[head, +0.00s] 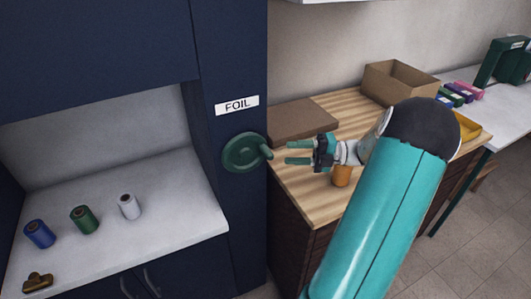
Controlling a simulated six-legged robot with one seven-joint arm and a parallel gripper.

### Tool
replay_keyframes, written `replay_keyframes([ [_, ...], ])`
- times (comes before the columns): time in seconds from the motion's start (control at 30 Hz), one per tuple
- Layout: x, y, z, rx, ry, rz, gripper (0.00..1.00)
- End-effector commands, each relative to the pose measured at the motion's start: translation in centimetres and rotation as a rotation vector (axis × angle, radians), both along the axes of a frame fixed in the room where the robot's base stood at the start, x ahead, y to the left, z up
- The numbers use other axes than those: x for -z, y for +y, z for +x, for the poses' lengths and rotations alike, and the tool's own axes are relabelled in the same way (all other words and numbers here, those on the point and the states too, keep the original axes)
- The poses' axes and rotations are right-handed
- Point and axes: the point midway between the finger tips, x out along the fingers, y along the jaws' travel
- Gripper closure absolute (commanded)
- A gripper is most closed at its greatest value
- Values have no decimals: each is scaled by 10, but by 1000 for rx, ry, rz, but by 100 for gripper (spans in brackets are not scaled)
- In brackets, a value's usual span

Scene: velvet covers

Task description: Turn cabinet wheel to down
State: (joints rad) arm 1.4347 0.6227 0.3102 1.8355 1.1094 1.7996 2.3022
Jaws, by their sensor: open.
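A knob or handle (266,153) sticks out at the wheel's right side. My gripper (287,152) is open, with its two teal fingers pointing left at the handle. The fingertips are close to the handle, just right of it. I cannot tell whether they touch it, and nothing shows between the fingers.
A white shelf (178,222) at left holds blue (39,234), green (84,219) and white (129,206) rolls. A wooden counter (345,112) at right carries an open cardboard box (399,84), a flat brown box (302,119) and an orange cylinder (341,176) below my wrist.

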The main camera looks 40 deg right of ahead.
Motion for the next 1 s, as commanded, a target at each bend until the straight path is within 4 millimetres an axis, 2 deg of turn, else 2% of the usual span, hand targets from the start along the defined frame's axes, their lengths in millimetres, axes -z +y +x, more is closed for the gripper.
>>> replay_keyframes([
  [0.2, -2, 34, 28, -3, -2, 0, 59],
  [0.4, -4, 57, 47, -4, -1, -1, 59],
  [0.57, -4, 64, 53, -4, -2, -1, 59],
  [0.8, -4, 65, 53, -3, -1, -1, 59],
  [0.87, -4, 65, 53, -3, -1, -1, 69],
  [1.0, -4, 65, 53, -3, -1, -1, 96],
])
